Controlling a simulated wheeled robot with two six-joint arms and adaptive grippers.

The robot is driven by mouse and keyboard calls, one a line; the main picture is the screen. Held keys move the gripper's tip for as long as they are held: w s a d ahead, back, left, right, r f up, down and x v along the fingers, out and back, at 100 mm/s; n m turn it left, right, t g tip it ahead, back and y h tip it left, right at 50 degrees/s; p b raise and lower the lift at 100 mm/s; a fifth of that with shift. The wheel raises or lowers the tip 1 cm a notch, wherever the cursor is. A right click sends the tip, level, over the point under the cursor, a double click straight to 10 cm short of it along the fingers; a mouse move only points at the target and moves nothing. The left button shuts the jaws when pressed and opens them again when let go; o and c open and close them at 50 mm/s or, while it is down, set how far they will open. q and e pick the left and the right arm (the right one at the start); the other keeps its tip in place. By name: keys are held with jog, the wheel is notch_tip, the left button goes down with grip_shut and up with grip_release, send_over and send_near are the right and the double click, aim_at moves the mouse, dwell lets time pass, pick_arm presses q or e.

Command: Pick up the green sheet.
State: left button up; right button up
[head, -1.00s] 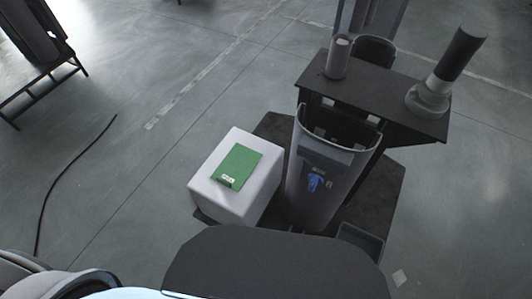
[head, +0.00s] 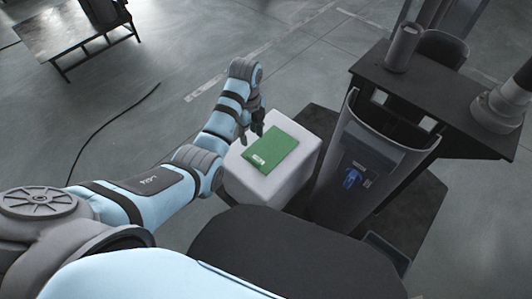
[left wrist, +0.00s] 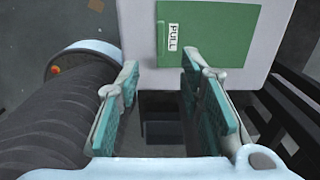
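The green sheet (head: 270,150) lies flat on top of a white block (head: 245,180), with a small white label near its lower left edge. In the left wrist view the green sheet (left wrist: 215,30) shows a label reading "PULL". My left gripper (head: 252,130) is at the left edge of the block, beside the sheet. In the left wrist view its two teal-padded fingers (left wrist: 160,80) stand apart with nothing between them, and the sheet lies beyond the tips. I cannot tell whether a finger touches it. My right gripper is in neither view.
A tall grey bin-like column (head: 350,165) stands just right of the block. Behind it a dark table (head: 440,105) carries cylindrical parts. A dark cable (head: 105,125) lies on the floor at the left. A bench (head: 75,30) stands at the far left.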

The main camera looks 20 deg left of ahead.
pick_arm(q)
jog(key=b, duration=0.4)
send_over(253, 159)
notch_tip(253, 159, down, 9)
jog(key=shift+a+f, duration=0.1)
notch_tip(253, 159, down, 5)
jog(key=b, duration=0.2)
jog(key=shift+b, duration=0.4)
jog(key=shift+r, duration=0.2)
grip_shut()
